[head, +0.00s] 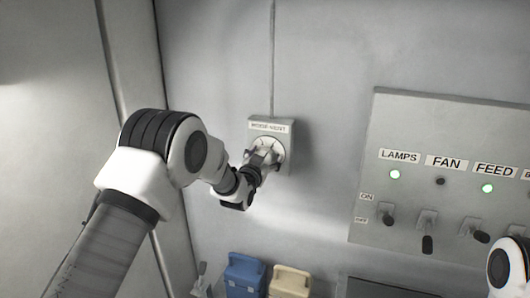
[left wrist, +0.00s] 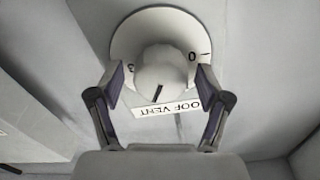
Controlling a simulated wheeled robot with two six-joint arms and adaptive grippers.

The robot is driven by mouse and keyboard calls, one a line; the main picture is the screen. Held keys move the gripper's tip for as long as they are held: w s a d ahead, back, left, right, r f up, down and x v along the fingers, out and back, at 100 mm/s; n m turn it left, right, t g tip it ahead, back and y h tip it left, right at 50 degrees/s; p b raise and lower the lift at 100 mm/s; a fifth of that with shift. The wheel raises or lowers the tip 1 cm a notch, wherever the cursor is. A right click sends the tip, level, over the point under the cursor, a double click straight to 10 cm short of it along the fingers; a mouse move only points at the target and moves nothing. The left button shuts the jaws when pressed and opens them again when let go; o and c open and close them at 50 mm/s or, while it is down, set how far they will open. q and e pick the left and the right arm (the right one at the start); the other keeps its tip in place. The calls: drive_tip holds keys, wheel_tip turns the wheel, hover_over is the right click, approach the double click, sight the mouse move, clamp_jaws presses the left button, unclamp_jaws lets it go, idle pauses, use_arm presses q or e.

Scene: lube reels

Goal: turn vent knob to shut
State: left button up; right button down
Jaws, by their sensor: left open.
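The vent knob (left wrist: 161,70) is a pale round knob with a dark pointer line on a white dial plate (left wrist: 150,24). In the left wrist view the line points down towards the upside-down vent label (left wrist: 168,109), between the marked 0 on the right and a 3-like mark on the left. In the head view the dial (head: 277,146) is on a small grey wall box (head: 286,126). My left gripper (left wrist: 161,78) is open, its fingers on either side of the knob with gaps showing. It partly covers the dial in the head view (head: 262,162). My right gripper is out of view.
A switch panel (head: 380,150) labelled LAMPS, FAN and FEED is on the wall to the right, with levers below. A blue container (head: 244,277) and a cream container (head: 289,282) stand below the box. The wall between box and panel is clear.

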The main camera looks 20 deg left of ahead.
use_arm(q)
drive_tip(key=shift+s, duration=0.15)
drive_tip(key=shift+c, duration=1)
drive_tip(key=c, duration=1)
drive_tip(key=shift+o, duration=0.2)
